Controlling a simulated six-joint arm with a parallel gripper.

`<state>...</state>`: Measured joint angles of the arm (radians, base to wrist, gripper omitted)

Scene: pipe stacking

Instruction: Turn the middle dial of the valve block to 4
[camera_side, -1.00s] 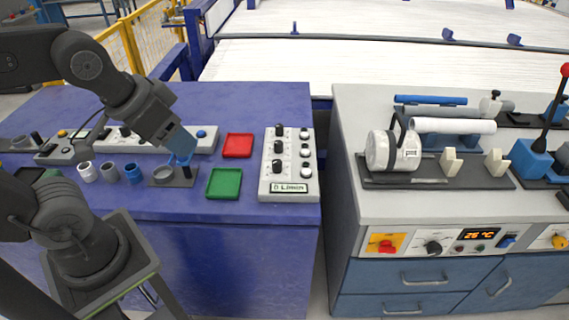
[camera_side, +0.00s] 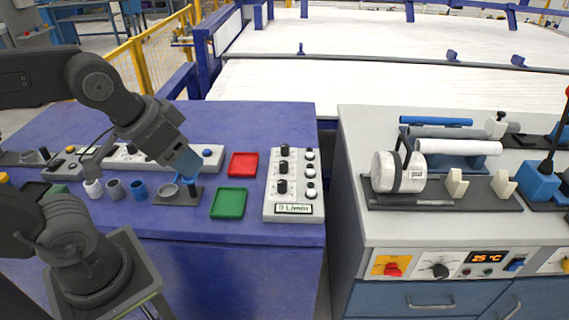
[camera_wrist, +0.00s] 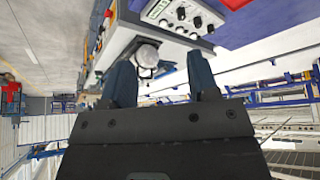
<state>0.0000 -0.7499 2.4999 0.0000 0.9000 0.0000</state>
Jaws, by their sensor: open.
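The white valve block (camera_side: 295,208) stands at the right end of the blue bench in the side view. Its left column has three black dials; the middle dial (camera_side: 282,168) sits between the other two. Its pointer setting is too small to read. A small L/min display (camera_side: 294,208) is on the front. My gripper (camera_side: 188,176) is well to the left of the block, pointing down and right over a ring stand, apart from the dials. In the wrist view its two blue fingers (camera_wrist: 161,85) are spread with nothing held between them.
A red tray (camera_side: 243,165) and a green tray (camera_side: 229,203) lie between my gripper and the block. Several small cups (camera_side: 115,188) stand left. A gap separates the bench from the grey cabinet (camera_side: 360,225), which carries a white pipe (camera_side: 458,147).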

